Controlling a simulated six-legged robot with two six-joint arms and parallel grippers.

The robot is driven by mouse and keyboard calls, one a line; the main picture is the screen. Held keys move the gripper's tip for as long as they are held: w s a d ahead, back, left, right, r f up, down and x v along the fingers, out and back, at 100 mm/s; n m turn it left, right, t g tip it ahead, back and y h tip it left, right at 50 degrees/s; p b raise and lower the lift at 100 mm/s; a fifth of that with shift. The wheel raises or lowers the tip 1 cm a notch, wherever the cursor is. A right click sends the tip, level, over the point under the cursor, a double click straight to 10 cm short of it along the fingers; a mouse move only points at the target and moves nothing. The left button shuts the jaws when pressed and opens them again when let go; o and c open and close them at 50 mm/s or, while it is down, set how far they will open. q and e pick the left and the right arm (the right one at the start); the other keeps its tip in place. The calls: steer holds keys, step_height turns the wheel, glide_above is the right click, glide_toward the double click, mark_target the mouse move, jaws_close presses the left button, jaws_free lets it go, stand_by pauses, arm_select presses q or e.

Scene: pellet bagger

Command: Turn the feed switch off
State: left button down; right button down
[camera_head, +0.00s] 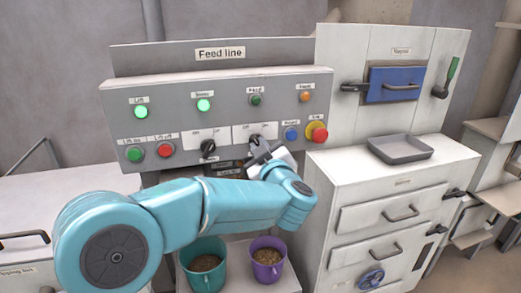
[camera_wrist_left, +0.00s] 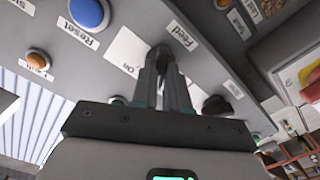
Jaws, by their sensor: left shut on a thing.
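The feed switch (camera_head: 256,138) is a dark rotary knob on a white plate on the grey control panel, mostly hidden behind my left gripper (camera_head: 262,148). In the left wrist view my gripper (camera_wrist_left: 164,58) has its fingers close together on the knob, beside the "Feed" label (camera_wrist_left: 182,36) and an "On" mark (camera_wrist_left: 128,68). The knob's pointer direction is hidden by the fingers. The feed lamp (camera_head: 256,99) is dark green and looks unlit, while two other green lamps are bright. My right gripper is out of view.
Another black knob (camera_head: 208,148) is left of the feed switch. A blue reset button (camera_head: 291,133) and a red emergency stop (camera_head: 317,132) are close on its right. Teal (camera_head: 207,252) and purple (camera_head: 267,255) buckets stand below. A grey tray (camera_head: 400,148) lies on the right cabinet.

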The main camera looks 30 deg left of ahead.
arm_select(q)
steer(key=c, duration=1.1)
jaws_free()
steer(key=shift+s+d, duration=0.1)
steer(key=shift+c, duration=0.2)
steer(key=b+v, duration=0.1)
steer(key=v, duration=1.5)
steer(key=shift+b, duration=0.4)
steer(key=shift+s, duration=0.1)
